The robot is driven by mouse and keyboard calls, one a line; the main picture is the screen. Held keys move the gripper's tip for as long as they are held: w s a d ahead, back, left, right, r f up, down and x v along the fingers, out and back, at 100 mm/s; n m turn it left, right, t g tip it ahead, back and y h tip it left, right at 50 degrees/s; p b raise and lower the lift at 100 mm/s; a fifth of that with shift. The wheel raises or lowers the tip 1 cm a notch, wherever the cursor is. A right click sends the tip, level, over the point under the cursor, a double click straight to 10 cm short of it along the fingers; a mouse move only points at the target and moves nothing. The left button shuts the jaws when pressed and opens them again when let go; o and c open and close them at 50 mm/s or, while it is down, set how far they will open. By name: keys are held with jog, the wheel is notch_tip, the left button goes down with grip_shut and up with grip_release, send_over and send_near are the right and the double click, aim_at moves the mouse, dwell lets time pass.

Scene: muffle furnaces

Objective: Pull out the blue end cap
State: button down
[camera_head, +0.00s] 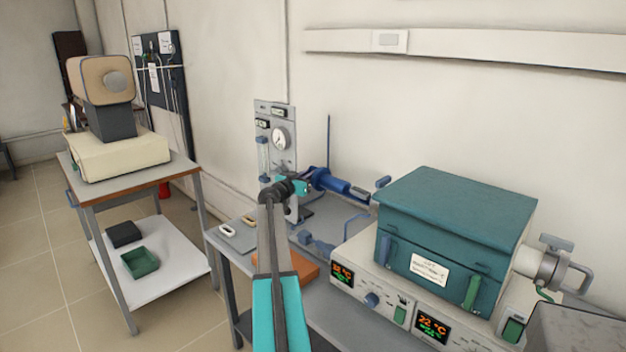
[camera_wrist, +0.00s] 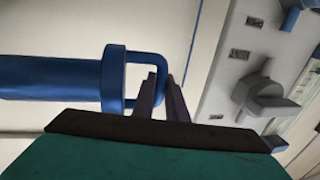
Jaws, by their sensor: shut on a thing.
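The blue end cap (camera_head: 335,184) is a blue cylinder with a flange and a loop handle, lying roughly level left of the teal furnace (camera_head: 455,235). In the wrist view the cap (camera_wrist: 50,78) enters from the left, with its handle loop (camera_wrist: 150,56) at the middle. My gripper (camera_head: 308,183) reaches the handle end of the cap. In the wrist view my gripper's dark fingers (camera_wrist: 160,98) are shut on the handle. Whether the cap's far end sits in the furnace tube is hard to tell.
A grey gauge panel (camera_head: 276,140) stands behind my gripper, close to it. An orange block (camera_head: 297,270) lies on the bench below my arm. A clamp fitting (camera_head: 548,268) sits at the furnace's right end. A trolley (camera_head: 135,180) stands at the left.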

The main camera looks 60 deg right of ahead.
jog(key=c, duration=2.1)
grip_release()
jog(key=shift+a, duration=0.2)
jog(key=shift+w+a+b, duration=0.35)
jog(key=shift+a+b, duration=0.2)
jog(key=shift+a, duration=1.7)
jog(key=shift+w+a+b, duration=0.3)
jog(key=shift+a+b, duration=0.2)
jog(key=shift+a, duration=1.7)
jog(key=shift+w+a+b, duration=0.35)
jog(key=shift+a+b, duration=0.2)
jog(key=shift+a, duration=1.7)
